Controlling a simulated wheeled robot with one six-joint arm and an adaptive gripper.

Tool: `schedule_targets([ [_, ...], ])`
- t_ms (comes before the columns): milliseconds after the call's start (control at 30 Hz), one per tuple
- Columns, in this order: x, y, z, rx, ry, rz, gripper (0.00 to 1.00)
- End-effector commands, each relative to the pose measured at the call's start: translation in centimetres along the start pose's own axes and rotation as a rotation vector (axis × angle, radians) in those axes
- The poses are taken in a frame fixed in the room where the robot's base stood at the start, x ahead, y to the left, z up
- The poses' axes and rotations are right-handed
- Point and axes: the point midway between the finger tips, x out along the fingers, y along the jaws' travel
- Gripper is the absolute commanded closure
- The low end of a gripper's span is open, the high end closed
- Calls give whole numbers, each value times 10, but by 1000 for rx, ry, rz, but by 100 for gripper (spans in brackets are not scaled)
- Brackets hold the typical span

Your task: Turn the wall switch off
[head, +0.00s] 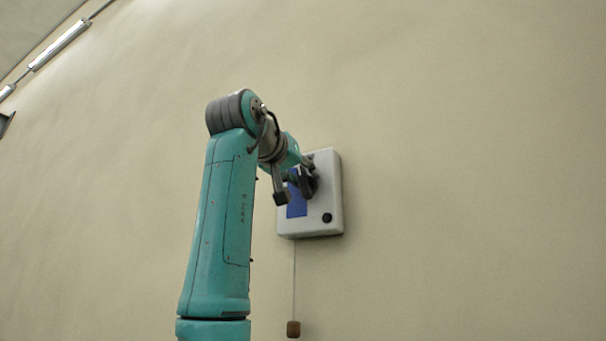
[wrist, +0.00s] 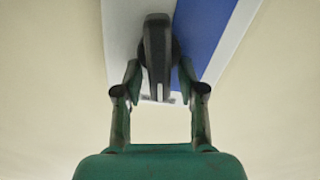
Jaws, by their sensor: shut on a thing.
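The wall switch is a pale grey box (head: 335,190) on the wall in the head view, with a blue panel (head: 297,205) and a round black button (head: 327,217). In the wrist view the box (wrist: 122,30) fills the top, with the blue panel (wrist: 200,30) beside a dark lever (wrist: 157,45). My gripper (wrist: 158,72) has one finger on each side of the lever and is shut on it. In the head view my gripper (head: 294,189) is at the box's left part and partly hides the panel. The lever's on or off position cannot be told.
A thin cord hangs below the box and ends in a brown knob (head: 293,328). The beige wall (head: 450,150) around the box is bare. A lamp tube (head: 60,44) is at the upper left, far from my arm.

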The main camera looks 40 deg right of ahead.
Motion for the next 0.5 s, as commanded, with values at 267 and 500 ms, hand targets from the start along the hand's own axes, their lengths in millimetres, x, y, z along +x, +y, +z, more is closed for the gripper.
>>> schedule_targets([
  [267, 0, -6, 3, -260, -8, 0, 95],
  [500, 0, -10, 5, -488, -9, -1, 95],
])
